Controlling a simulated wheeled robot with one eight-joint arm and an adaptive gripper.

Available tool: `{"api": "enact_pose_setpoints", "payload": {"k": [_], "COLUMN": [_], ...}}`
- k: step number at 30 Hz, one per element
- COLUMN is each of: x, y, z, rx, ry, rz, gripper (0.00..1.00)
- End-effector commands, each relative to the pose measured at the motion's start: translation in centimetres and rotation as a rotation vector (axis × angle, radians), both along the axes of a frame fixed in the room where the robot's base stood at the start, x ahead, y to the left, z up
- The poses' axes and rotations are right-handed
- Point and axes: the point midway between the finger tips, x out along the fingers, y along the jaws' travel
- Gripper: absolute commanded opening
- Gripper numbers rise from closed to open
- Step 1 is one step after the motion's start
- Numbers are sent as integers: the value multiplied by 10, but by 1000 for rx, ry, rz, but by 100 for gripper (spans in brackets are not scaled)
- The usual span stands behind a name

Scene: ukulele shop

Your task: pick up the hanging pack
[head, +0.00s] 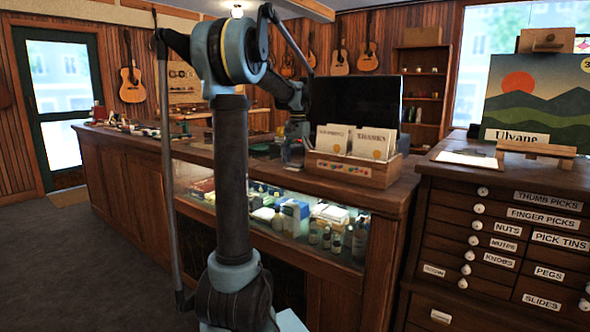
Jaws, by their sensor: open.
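My arm rises through the middle of the head view, and its far end reaches over the glass-topped counter (140,138). My gripper (292,153) is small and dark there, just left of the card box, and its fingers are hard to make out. It is open, and I see nothing held in it. I cannot pick out a hanging pack for certain. A small display board (183,82) with little items is on the back wall, too far off to tell what they are.
A wooden box (355,172) of cards and a dark screen (355,102) stand on the counter's right end. A labelled drawer cabinet (500,240) with a painting (540,100) is at right. Guitars (131,82) hang behind. Dark floor (70,260) is clear at left.

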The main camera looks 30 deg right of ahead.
Motion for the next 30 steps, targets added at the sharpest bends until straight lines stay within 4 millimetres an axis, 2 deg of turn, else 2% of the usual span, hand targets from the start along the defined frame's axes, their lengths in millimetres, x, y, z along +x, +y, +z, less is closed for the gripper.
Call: {"api": "enact_pose_setpoints", "payload": {"k": [1,6,7,20,23,30], "x": [0,0,0,0,0,0], "y": [0,0,0,0,0,0], "z": [0,0,0,6,17,60], "rx": [0,0,0,0,0,0], "ry": [0,0,0,0,0,0], "rz": [0,0,0,0,0,0], "gripper": [80,41,38,38,38,38]}}
